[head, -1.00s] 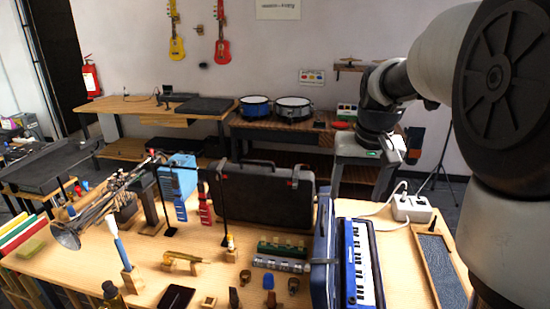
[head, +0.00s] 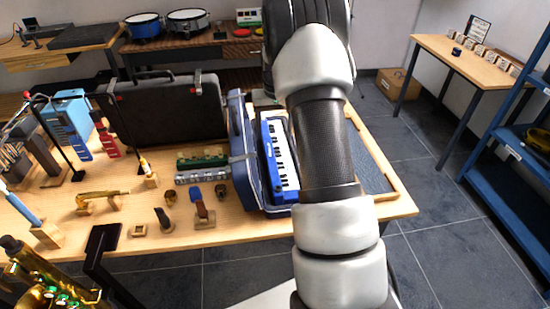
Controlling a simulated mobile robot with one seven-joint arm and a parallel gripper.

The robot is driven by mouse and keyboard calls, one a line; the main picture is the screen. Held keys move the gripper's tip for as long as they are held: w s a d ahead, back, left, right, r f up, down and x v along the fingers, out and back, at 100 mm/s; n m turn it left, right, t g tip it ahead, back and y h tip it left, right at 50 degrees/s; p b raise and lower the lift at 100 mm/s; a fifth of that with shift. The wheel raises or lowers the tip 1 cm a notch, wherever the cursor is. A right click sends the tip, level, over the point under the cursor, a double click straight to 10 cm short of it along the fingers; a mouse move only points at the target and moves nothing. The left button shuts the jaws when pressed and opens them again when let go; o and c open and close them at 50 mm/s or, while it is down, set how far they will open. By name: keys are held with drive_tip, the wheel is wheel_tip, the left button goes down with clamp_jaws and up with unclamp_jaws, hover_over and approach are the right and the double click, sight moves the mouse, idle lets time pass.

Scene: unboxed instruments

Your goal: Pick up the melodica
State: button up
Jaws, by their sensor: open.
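The melodica (head: 279,158) is blue with white and black keys. It lies keys up in its open blue case (head: 238,150) on the wooden table, in the middle of the head view. The case lid stands upright on the left. My arm crosses the view just right of the melodica and hides part of the case's right side. My gripper's fingers do not show; they are hidden behind my arm or out of frame.
A large black case (head: 170,112) stands behind, left of the melodica. Green and silver harmonicas (head: 203,157) and small wooden-stand items sit left of the lid. A dark framed board (head: 368,160) lies right of my arm. A blue shelf (head: 510,165) stands far right.

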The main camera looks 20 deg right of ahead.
sight(273, 149)
drive_tip(key=f, duration=0.7)
drive_tip(key=shift+w+a+f, duration=0.2)
drive_tip(key=shift+w+f, duration=0.1)
drive_tip(key=shift+f, duration=0.05)
clamp_jaws()
drive_tip(key=shift+r, duration=0.1)
